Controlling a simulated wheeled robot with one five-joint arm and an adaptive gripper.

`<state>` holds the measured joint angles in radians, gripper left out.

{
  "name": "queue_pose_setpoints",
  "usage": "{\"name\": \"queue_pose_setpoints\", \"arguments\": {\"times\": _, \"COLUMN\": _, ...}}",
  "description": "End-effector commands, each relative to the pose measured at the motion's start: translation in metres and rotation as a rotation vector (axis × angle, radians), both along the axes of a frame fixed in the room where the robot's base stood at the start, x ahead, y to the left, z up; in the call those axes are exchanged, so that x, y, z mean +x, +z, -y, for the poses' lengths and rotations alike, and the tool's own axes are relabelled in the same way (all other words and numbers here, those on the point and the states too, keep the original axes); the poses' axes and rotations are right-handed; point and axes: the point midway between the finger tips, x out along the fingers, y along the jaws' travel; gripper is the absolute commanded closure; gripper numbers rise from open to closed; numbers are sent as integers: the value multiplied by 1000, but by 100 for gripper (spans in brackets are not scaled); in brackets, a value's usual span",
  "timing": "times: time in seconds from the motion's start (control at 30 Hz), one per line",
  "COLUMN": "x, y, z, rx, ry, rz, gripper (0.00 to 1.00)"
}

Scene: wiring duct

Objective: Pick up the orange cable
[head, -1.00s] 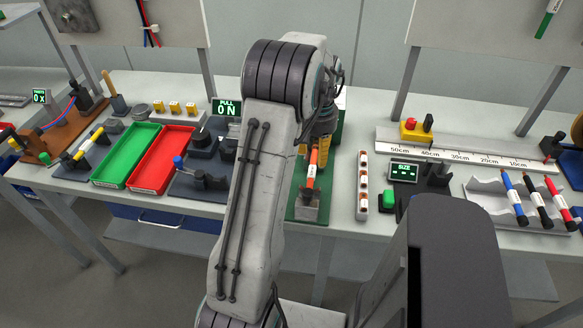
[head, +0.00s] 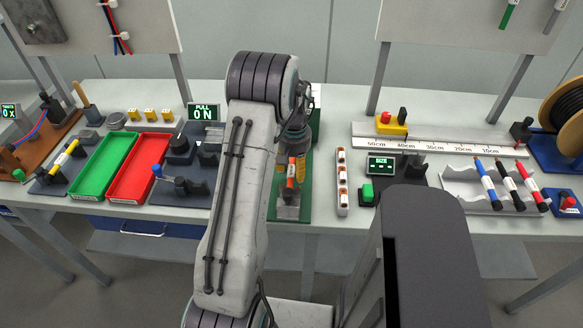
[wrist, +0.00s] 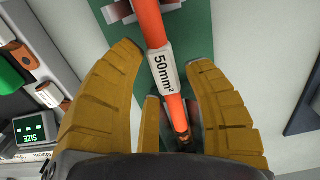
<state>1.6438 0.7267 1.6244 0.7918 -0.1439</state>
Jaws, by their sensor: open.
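The orange cable (head: 291,173) stands out at a stand on the green base (head: 306,206) in the head view. In the wrist view the orange cable (wrist: 150,24) carries a white "50mm²" label and runs lengthwise between the fingers, with a dark end lower down. My gripper (head: 290,165) has yellow-brown fingers, partly hidden by my arm in the head view. In the wrist view my gripper (wrist: 163,60) is open, one finger on each side of the cable, with gaps showing at the fingertips.
A white strip with several orange-topped pieces (head: 342,182) and the SIZE display (head: 381,164) stand just right. A rack with blue, black and red cables (head: 485,205) is farther right. Red (head: 112,197) and green (head: 77,190) trays lie left.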

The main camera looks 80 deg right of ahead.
Motion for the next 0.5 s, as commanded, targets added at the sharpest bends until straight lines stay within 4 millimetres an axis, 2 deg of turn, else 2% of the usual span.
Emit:
{"name": "queue_pose_setpoints", "arguments": {"times": 0.3, "x": 0, "y": -2, "z": 0, "rx": -1, "ry": 0, "rz": 0, "gripper": 53}}
{"name": "queue_pose_setpoints", "arguments": {"times": 0.5, "x": 0, "y": -2, "z": 0, "rx": -1, "ry": 0, "rz": 0, "gripper": 70}}
